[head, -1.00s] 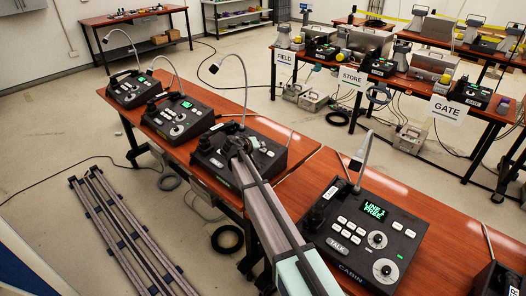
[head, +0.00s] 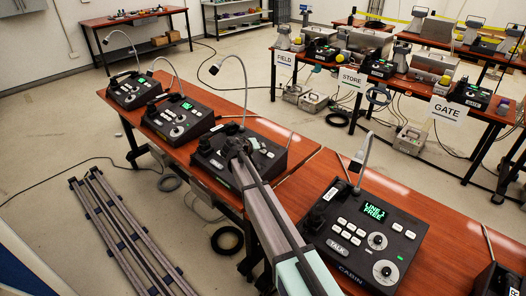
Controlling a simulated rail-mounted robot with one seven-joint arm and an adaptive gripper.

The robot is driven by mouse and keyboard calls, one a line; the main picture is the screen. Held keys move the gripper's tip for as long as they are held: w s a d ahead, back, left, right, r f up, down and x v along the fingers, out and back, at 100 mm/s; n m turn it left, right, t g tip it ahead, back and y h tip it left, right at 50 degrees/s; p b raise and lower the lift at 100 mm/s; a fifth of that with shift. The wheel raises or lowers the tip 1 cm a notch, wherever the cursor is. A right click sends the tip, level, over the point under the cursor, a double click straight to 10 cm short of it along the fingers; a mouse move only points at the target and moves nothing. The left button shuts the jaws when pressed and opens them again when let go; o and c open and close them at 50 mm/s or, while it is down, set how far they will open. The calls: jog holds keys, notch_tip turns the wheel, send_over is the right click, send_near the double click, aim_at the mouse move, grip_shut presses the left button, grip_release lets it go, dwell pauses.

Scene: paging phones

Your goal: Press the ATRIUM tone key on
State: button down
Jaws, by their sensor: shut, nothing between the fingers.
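My gripper (head: 236,150) is shut and empty, low over the third paging console (head: 270,155) from the left. The gripper and my arm hide the middle of that console, its screen and some of its keys. A few white keys (head: 262,152) show to the right of the fingers. I cannot tell whether the fingertips touch a key. No ATRIUM label can be read on any console from here.
The CABIN console (head: 365,235) stands to the right, its screen (head: 374,207) reading LINE 1 FREE. Two more consoles (head: 177,118) (head: 132,90) stand to the left. Gooseneck microphones (head: 244,85) rise behind the consoles. Tables with STORE (head: 352,78) and GATE signs (head: 447,109) stand behind.

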jog(key=shift+f, duration=0.15)
jog(key=shift+w+f+b, duration=0.1)
jog(key=shift+f+b, duration=0.25)
jog(key=shift+b, duration=0.35)
dwell(0.3)
jog(key=shift+r, duration=0.5)
notch_tip(320, 180, up, 6)
jog(key=s+a, duration=0.1)
jog(key=shift+s, duration=0.2)
dwell(0.6)
jog(key=shift+f, duration=0.15)
